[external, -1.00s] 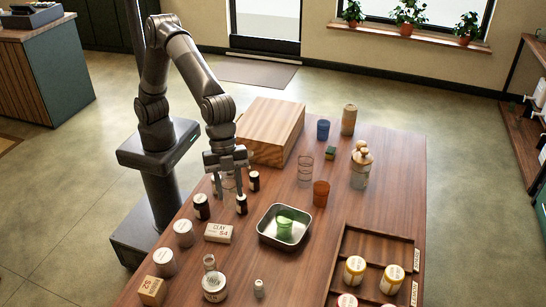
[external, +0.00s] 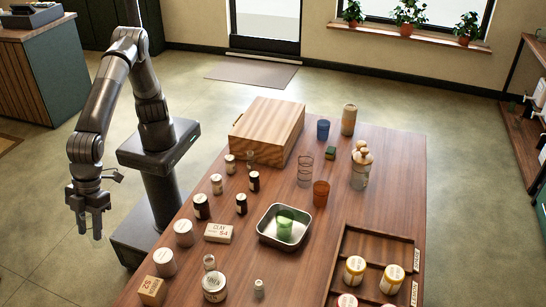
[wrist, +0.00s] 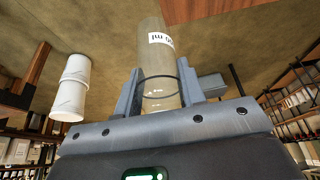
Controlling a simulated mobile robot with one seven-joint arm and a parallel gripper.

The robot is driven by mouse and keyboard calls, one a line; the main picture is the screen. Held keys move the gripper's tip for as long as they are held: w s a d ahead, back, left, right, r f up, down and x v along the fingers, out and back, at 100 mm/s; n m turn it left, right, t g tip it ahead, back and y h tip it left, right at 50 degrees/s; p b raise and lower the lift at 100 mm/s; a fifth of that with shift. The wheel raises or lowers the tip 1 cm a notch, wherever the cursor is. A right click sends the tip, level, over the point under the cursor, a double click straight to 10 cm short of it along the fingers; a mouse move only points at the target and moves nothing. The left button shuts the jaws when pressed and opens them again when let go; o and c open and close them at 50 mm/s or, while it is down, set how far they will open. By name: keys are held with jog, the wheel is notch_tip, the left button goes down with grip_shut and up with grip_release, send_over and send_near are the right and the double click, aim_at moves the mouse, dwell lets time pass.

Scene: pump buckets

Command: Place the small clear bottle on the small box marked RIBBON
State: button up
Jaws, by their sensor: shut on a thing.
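My gripper (external: 88,222) hangs off the left side of the table, over the floor. In the wrist view its fingers (wrist: 160,95) are shut on a clear bottle (wrist: 155,62) with a white label, partly readable as "ml". In the external view the held bottle is hard to make out. A small tan box (external: 152,290) marked "52" stands at the near left corner of the table; its other word is too small to read surely. Its top looks bare. Another small box (external: 219,233) reads "CLAY 54".
Two white-lidded jars (external: 183,233) (external: 164,262), a small clear bottle (external: 209,262) and a labelled jar (external: 214,287) stand near the boxes. Several dark bottles (external: 202,207) stand behind. A metal tray (external: 284,240) holds a green cup. A wooden case (external: 267,132) lies farther back.

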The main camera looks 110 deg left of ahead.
jog(key=f, duration=0.3)
jog(key=shift+w+f, duration=0.15)
jog(key=shift+w, duration=0.05)
send_over(149, 288)
notch_tip(149, 288, down, 7)
jog(key=shift+f, duration=1.95)
jog(key=shift+f, duration=0.1)
jog(key=o, duration=1)
jog(key=v, duration=1.2)
jog(key=shift+a, duration=0.1)
